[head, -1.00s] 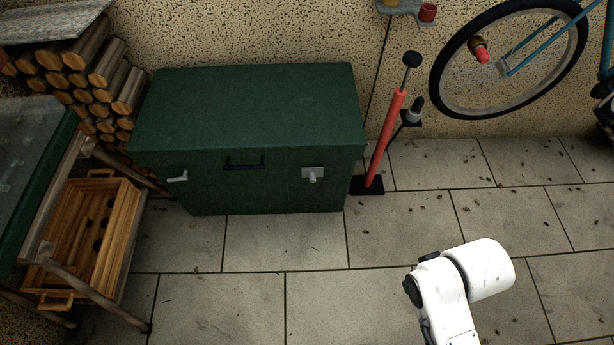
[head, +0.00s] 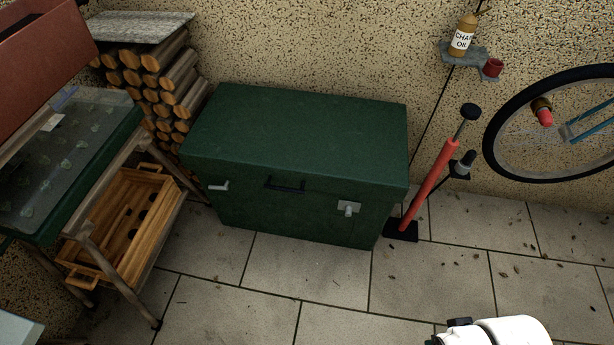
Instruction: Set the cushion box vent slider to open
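The cushion box (head: 290,165) is a dark green chest against the back wall, with its lid down. A dark handle (head: 285,185) is on the middle of its front. A grey lever-like fitting (head: 218,186) is at the front left. A pale plate with a small knob (head: 348,208) is at the front right. I cannot tell for sure which of these is the vent slider, nor its setting. Part of my white arm shows at the bottom right edge, apart from the box. My gripper is out of view.
A red floor pump (head: 430,185) stands just right of the box. A bicycle wheel (head: 555,125) is farther right. Stacked logs (head: 165,85) and a wooden crate (head: 125,225) under a bench are at the left. The paved floor (head: 310,285) before the box is clear.

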